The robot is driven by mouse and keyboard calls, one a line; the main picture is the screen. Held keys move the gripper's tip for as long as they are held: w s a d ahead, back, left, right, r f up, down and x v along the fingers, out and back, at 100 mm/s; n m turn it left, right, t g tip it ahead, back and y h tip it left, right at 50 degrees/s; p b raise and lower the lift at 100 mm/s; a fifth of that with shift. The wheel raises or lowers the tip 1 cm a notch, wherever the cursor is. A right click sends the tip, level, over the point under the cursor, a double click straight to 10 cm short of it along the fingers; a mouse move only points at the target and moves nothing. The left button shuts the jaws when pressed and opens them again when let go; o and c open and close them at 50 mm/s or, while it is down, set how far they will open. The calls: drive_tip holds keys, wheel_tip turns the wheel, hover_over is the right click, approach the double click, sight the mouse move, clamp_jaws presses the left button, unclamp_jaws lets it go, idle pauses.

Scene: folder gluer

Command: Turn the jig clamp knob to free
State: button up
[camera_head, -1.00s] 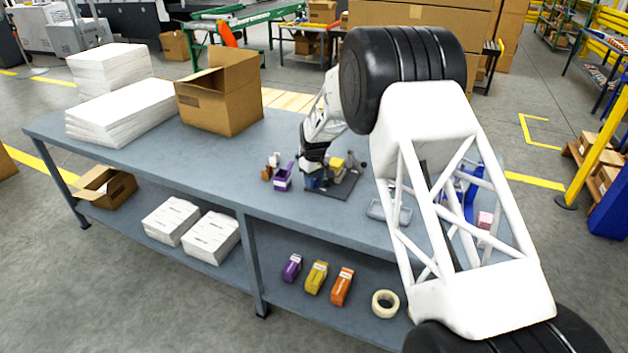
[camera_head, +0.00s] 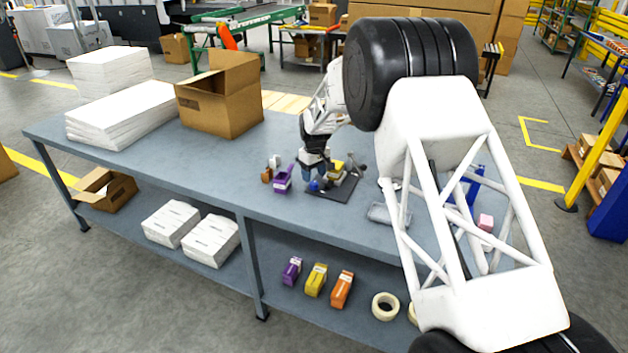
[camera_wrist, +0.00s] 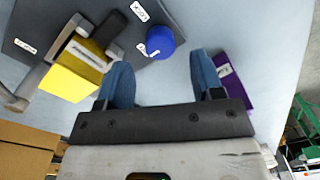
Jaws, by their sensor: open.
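The jig is a dark plate (camera_head: 335,193) on the bench, also seen in the wrist view (camera_wrist: 185,22). Its round blue clamp knob (camera_wrist: 160,42) bears a small white mark and also shows in the head view (camera_head: 314,186). A yellow block (camera_wrist: 72,78) sits beside a dark and grey clamp part (camera_wrist: 98,42). My gripper (camera_wrist: 162,75) is open and empty, its blue fingers spread. In the wrist picture the knob shows just beyond the gap between them. In the head view my gripper (camera_head: 311,171) is just above the knob.
A purple dispenser (camera_head: 283,180) stands left of the jig and close to one finger in the wrist view (camera_wrist: 235,82). An open carton (camera_head: 225,105) and white paper stacks (camera_head: 120,115) stand farther left.

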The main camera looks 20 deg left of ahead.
sight(315, 183)
drive_tip(key=shift+r, duration=1.9)
drive_tip(key=shift+d+r, duration=0.1)
drive_tip(key=shift+d, duration=0.05)
drive_tip(key=shift+d+r, duration=0.2)
drive_tip(key=s+d+r+m, duration=0.2)
drive_tip(key=s+d+r, duration=0.1)
drive_tip(key=d+r, duration=0.55)
drive_tip(key=s+d+r+m, duration=0.1)
drive_tip(key=s+d+r, duration=0.1)
drive_tip(key=d+r, duration=0.65)
drive_tip(key=s+d+r+m+t, duration=0.1)
drive_tip(key=s+d+r+m, duration=0.15)
drive_tip(key=s+d, duration=0.55)
drive_tip(key=s+d+r+m+t, duration=0.1)
drive_tip(key=s+d+r, duration=0.3)
drive_tip(key=d, duration=0.7)
drive_tip(key=s+d+r+m, duration=0.2)
drive_tip(key=s+d+m, duration=0.1)
drive_tip(key=s+d, duration=1.25)
drive_tip(key=s+d+f+m, duration=0.1)
drive_tip(key=s+d+f, duration=0.1)
drive_tip(key=s, duration=0.7)
drive_tip(key=s+d+f+m+t, duration=0.1)
drive_tip(key=s+d+f+m, duration=0.1)
drive_tip(key=s, duration=0.8)
drive_tip(key=shift+d+f, duration=0.2)
drive_tip(key=shift+d, duration=0.65)
